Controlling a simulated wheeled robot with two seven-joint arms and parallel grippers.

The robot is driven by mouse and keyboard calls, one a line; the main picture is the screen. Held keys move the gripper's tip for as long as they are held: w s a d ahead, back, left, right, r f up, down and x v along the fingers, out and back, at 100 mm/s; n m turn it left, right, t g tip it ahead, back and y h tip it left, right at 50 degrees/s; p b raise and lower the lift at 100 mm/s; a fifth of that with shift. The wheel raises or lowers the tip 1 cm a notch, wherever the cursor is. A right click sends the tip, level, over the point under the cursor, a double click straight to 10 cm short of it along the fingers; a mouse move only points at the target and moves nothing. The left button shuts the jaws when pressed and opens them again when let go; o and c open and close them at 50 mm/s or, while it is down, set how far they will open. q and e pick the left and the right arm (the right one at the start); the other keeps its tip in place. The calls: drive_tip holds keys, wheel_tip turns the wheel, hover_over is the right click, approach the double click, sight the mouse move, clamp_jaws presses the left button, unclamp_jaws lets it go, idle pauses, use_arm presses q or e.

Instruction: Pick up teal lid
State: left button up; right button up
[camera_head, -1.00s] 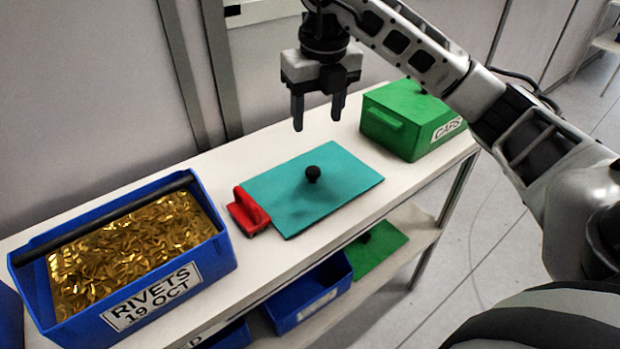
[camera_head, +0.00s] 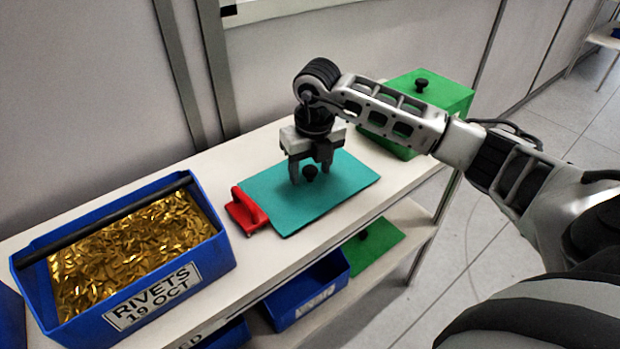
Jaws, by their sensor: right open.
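The teal lid (camera_head: 285,209) is a flat rectangular plate lying on the shelf's white top. A black knob (camera_head: 310,173) stands up from its middle. My right gripper (camera_head: 310,180) points down over the lid with its two fingers apart, at the knob. The knob shows between the fingers; I cannot tell whether either finger touches it. The left gripper is not in the picture.
A red handled block (camera_head: 247,211) sits at the lid's left edge. A blue bin of gold rivets (camera_head: 205,262) stands at the left. A green lidded box (camera_head: 440,90) stands behind my right arm. A blue bin (camera_head: 318,292) and a green lid (camera_head: 372,249) are on the lower shelf.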

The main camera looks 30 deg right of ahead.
drive_tip(key=c, duration=1.1)
drive_tip(key=shift+r, duration=0.1)
